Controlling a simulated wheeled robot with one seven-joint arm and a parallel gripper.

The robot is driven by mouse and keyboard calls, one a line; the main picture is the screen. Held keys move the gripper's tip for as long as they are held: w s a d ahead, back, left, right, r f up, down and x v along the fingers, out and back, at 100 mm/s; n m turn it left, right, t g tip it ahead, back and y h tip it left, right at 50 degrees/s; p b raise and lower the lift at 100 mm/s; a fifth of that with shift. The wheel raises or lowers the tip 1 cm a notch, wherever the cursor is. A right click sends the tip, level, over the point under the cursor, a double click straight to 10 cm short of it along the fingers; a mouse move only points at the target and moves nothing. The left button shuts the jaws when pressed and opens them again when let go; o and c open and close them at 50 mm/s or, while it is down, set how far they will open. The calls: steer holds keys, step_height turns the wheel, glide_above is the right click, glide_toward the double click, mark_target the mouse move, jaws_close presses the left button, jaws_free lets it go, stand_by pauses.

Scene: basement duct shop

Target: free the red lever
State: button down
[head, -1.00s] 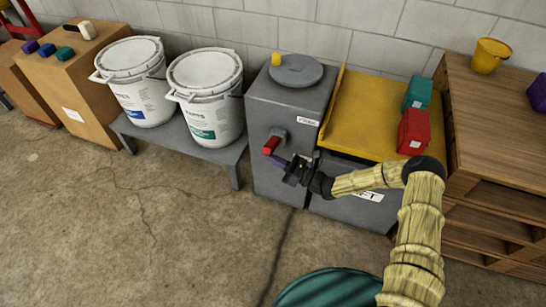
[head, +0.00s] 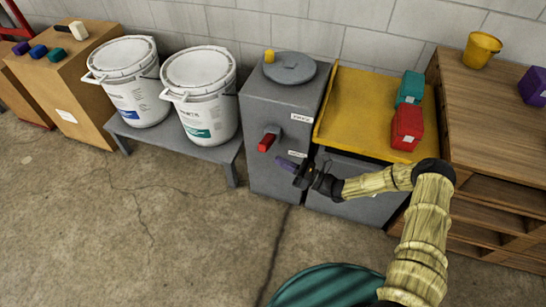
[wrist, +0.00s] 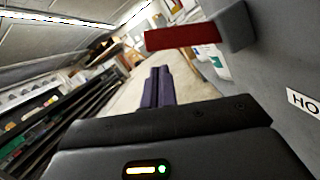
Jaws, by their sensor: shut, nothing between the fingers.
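The red lever (head: 267,142) sits on a grey mount on the front of a grey cabinet (head: 270,182). In the wrist view the red lever (wrist: 183,37) sticks out to the left from its mount, above and right of my fingers. My gripper (head: 287,165) is below and right of the lever in the head view, in front of the cabinet. Its purple fingers (wrist: 158,88) are shut together with nothing between them. A visible gap separates them from the lever in both views. I cannot make out what blocks the lever, if anything.
A yellow tray (head: 365,105) with a teal block (head: 410,88) and a red block (head: 407,125) lies right of the cabinet top. White buckets (head: 200,95) stand on a low grey bench (head: 175,142) to the left. A teal round object (head: 330,287) is at the bottom. The floor at left is clear.

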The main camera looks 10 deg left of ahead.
steer(key=v, duration=0.5)
steer(key=shift+s+a+f, duration=0.1)
stand_by(0.3)
